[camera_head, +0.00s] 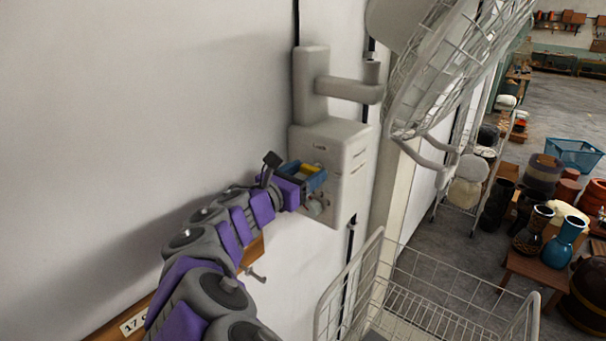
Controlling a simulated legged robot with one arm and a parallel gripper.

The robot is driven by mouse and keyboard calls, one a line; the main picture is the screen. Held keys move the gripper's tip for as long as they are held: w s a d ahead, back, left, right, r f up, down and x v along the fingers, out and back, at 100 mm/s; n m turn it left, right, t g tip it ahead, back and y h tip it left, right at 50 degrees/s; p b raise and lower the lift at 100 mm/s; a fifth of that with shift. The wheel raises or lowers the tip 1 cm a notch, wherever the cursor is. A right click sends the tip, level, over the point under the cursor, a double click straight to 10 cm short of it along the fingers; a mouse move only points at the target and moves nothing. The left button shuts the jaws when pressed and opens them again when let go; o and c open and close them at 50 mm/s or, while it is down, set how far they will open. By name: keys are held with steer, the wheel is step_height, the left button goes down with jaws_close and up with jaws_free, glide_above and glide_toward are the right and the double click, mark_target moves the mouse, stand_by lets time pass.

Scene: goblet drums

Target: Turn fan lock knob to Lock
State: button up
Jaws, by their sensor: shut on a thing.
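The wall fan (445,70) hangs from a grey bracket, its wire cage at the upper middle right. Below the bracket is its grey control box (352,158), with small lettering near the top of its front face. A round knob (316,207) shows low on that face, partly covered by my gripper. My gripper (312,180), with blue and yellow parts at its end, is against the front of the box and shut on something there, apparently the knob. The fingertips and the knob's pointer are too small and hidden to read.
A white wire basket (440,287) stands below and right of the box. A wooden rail (250,252) with a hook and a number label runs along the wall under my arm. Drums, a small table and a blue crate (574,154) are on the floor at right.

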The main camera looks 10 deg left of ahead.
steer(key=shift+f+m+b, duration=0.15)
steer(key=shift+m+b, duration=0.15)
steer(key=shift+m, duration=0.1)
steer(key=m+b, duration=0.2)
steer(key=shift+d+f+m, duration=0.1)
steer(key=shift+f+m, duration=0.05)
steer(key=shift+m, duration=0.25)
steer(key=m+b, duration=0.4)
steer(key=m, duration=0.1)
steer(key=shift+f+b, duration=0.15)
steer(key=shift+b, duration=0.25)
steer(key=m+b, duration=0.8)
steer(key=m, duration=0.1)
steer(key=shift+d+f, duration=0.15)
steer(key=shift+m, duration=0.3)
